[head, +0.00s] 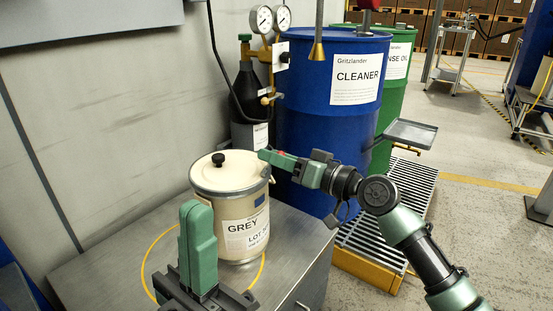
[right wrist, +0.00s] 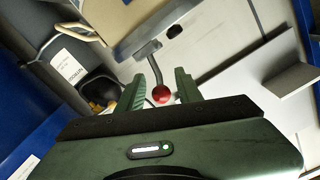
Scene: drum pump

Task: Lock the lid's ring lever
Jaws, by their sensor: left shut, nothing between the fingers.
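The cream pail (head: 213,215) stands upright on the metal bench, its flat lid (head: 232,177) seated on top with a black knob. My right gripper (head: 264,156) is at the lid's right rim in the head view. In the right wrist view its fingers (right wrist: 160,80) are apart, either side of a red ball knob (right wrist: 162,94) on a bent grey lever (right wrist: 154,65). The fingers do not appear closed on the knob. The lever's far end meets the rim. My left gripper (head: 198,220) is shut and empty, upright in front of the pail, hiding part of its left side.
The bench (head: 120,225) has free room left of the pail, and a yellow ring is marked around the base. A blue drum (head: 305,120), a green drum (head: 392,100) and a dark gas cylinder (head: 245,95) stand behind. A small tray (head: 411,133) is at right.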

